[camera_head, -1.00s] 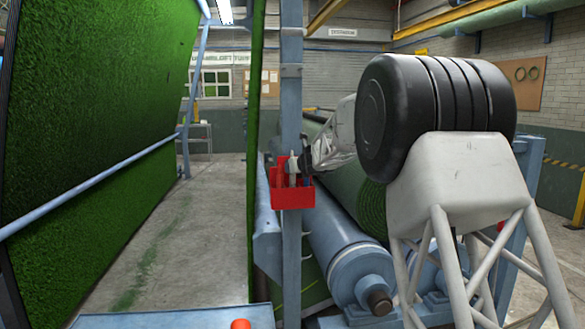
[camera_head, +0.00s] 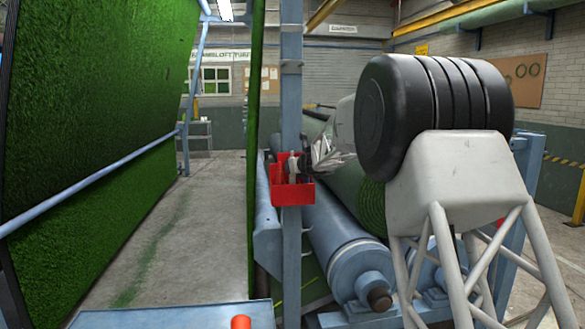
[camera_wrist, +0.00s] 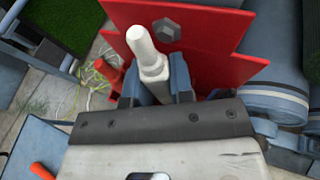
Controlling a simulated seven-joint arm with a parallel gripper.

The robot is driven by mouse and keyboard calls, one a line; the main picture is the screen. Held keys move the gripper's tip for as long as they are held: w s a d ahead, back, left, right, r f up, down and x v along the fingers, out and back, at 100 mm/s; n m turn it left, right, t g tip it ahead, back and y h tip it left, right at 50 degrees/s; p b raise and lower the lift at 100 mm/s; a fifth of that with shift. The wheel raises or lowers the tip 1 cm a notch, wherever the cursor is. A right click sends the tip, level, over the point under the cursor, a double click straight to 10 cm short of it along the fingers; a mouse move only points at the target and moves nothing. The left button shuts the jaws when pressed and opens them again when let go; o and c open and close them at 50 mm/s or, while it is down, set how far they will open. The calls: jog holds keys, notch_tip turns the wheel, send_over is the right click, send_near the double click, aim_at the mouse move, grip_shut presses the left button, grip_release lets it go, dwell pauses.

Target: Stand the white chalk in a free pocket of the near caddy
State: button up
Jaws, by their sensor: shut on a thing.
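The white chalk (camera_wrist: 148,50) stands between the two fingers of my gripper (camera_wrist: 155,85), which is shut on it. In the head view the chalk (camera_head: 293,164) shows upright at the red caddy (camera_head: 293,196), on the blue post. The caddy also shows in the wrist view (camera_wrist: 215,32), its red back plate with a bolt behind the chalk. The chalk's lower end is hidden by my gripper, so I cannot tell whether it is inside a pocket. My gripper (camera_head: 299,164) comes to the caddy from the right in the head view.
The blue post (camera_head: 291,110) bears the caddy. Blue rollers (camera_head: 345,255) and a roll of green turf lie to the right, close by. An orange object (camera_head: 240,322) is on a blue surface (camera_head: 180,317) at the bottom. Open floor (camera_head: 190,230) lies to the left.

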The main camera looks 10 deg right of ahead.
aim_at(294, 178)
jog(key=shift+f, duration=2.35)
jog(key=o, duration=0.8)
jog(key=shift+r, duration=0.1)
jog(key=shift+c, duration=0.2)
jog(key=shift+d+r, duration=0.1)
jog(key=shift+o, duration=0.9)
jog(key=shift+s+d+r, duration=0.1)
jog(key=shift+s+r, duration=0.1)
jog(key=shift+s, duration=0.15)
jog(key=v, duration=0.7)
jog(key=shift+r, duration=0.4)
